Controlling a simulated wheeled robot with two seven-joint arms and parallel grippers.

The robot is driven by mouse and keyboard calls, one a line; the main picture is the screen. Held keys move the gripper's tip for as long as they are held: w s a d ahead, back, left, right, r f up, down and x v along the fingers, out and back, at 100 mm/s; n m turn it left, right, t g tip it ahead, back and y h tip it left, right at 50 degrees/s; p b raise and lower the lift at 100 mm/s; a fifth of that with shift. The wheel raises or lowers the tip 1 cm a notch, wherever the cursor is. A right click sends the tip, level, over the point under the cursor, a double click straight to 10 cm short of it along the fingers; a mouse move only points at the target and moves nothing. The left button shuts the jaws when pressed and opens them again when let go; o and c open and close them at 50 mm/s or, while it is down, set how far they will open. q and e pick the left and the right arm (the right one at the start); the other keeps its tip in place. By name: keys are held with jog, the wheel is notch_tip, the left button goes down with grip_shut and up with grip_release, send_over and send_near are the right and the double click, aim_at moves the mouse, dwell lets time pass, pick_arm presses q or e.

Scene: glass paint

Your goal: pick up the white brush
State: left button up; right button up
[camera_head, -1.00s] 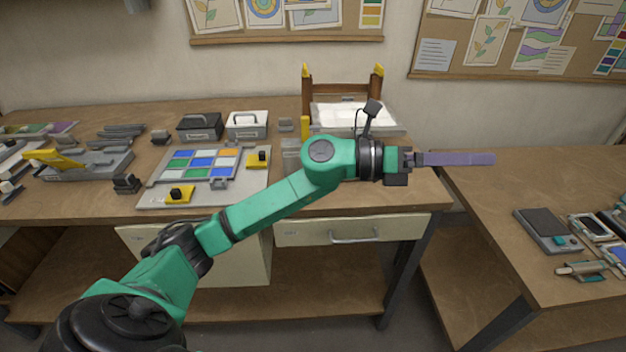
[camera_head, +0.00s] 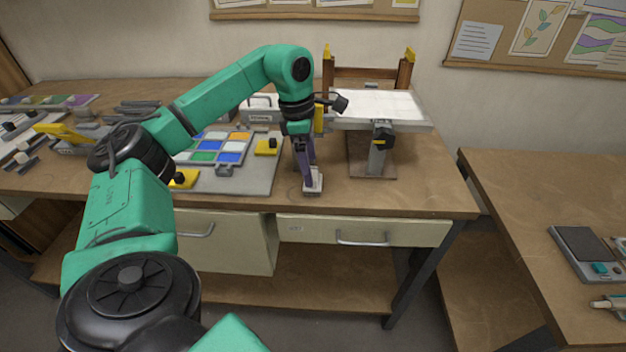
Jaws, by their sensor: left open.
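My left gripper (camera_head: 308,181) reaches in from the left and points down over the front of the wooden table. Its long purple fingers are open. A small white block-like thing (camera_head: 314,186) stands on the tabletop at the fingertips, with part of it behind them. It may be the white brush, but it is too small to be sure. I cannot tell whether the fingers touch it or stand around it. My right gripper is not in view.
A grey board with coloured glass tiles (camera_head: 259,180) lies left of the gripper. A white-topped stand (camera_head: 405,108) rises to its right. The side table (camera_head: 520,215) holds a grey scale (camera_head: 583,250) and other items. A gap separates the tables.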

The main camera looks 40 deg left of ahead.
pick_arm(q)
jog(key=f, duration=0.4)
jog(key=shift+w+d+f, duration=0.2)
jog(key=shift+d+f, duration=0.15)
jog(key=c, duration=1.5)
notch_tip(320, 180, up, 11)
notch_tip(320, 180, up, 9)
jog(key=p, duration=0.5)
send_over(313, 173)
jog(key=shift+r, duration=0.1)
